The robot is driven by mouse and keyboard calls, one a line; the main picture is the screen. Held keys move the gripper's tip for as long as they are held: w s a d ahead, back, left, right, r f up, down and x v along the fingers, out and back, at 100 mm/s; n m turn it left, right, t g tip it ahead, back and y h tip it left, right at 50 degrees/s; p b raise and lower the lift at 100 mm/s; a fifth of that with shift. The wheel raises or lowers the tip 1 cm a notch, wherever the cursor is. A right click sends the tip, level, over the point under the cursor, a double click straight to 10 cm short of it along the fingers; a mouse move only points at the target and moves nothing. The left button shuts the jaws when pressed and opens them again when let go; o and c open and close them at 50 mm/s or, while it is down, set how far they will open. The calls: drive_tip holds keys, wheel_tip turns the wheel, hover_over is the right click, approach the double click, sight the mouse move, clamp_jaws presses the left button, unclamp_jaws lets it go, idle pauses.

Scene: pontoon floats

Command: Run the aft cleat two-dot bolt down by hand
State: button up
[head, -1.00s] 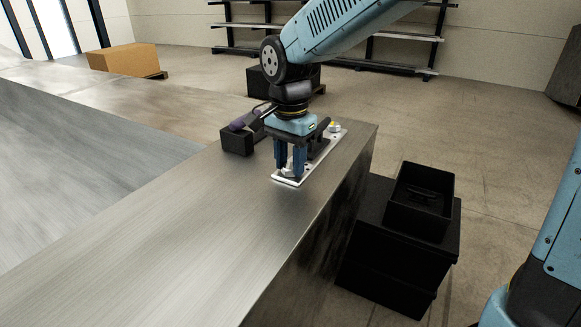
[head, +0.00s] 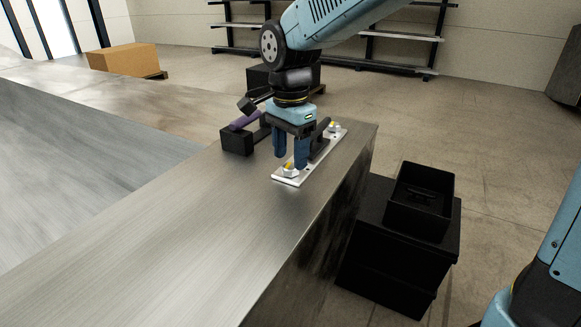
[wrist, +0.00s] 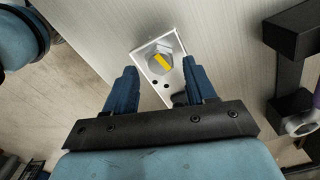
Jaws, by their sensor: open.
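The cleat plate (head: 283,178) is a pale metal strip on the long metal deck (head: 200,220). A black cleat (head: 320,147) stands on it between two bolts. The near bolt (head: 290,171) has a hex head with a yellow stripe. In the wrist view this bolt (wrist: 163,62) stands in the plate (wrist: 146,52), with two dark dots beside it. My gripper (head: 290,158) is just above the near bolt, open, and its fingers (wrist: 160,85) hold nothing. The bolt lies beyond the fingertips in the wrist view. How far it is threaded in I cannot tell.
The far bolt (head: 334,126) also shows yellow. A black holder (head: 237,141) with a purple-handled tool (head: 245,120) stands left of the plate. A black bin (head: 420,200) sits on a dark box right of the deck. The near deck is clear.

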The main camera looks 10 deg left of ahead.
sight(290, 166)
drive_tip(key=shift+r, duration=1.9)
wheel_tip(290, 166, up, 14)
drive_tip(key=shift+f, duration=0.15)
drive_tip(key=s+d+f+n+t, duration=0.2)
drive_tip(key=s+d+f, duration=0.1)
drive_tip(key=d, duration=0.7)
drive_tip(key=s+d+f+n+t, duration=0.1)
drive_tip(key=s+d+f+n, duration=0.2)
drive_tip(key=d, duration=0.7)
drive_tip(key=s+d+f+n+t, duration=0.2)
drive_tip(key=s+d+f+n, duration=0.1)
drive_tip(key=d, duration=0.7)
wheel_tip(290, 166, down, 3)
drive_tip(key=shift+s+d+r+t, duration=0.15)
drive_tip(key=shift+s+d+t, duration=0.15)
drive_tip(key=shift+s, duration=0.6)
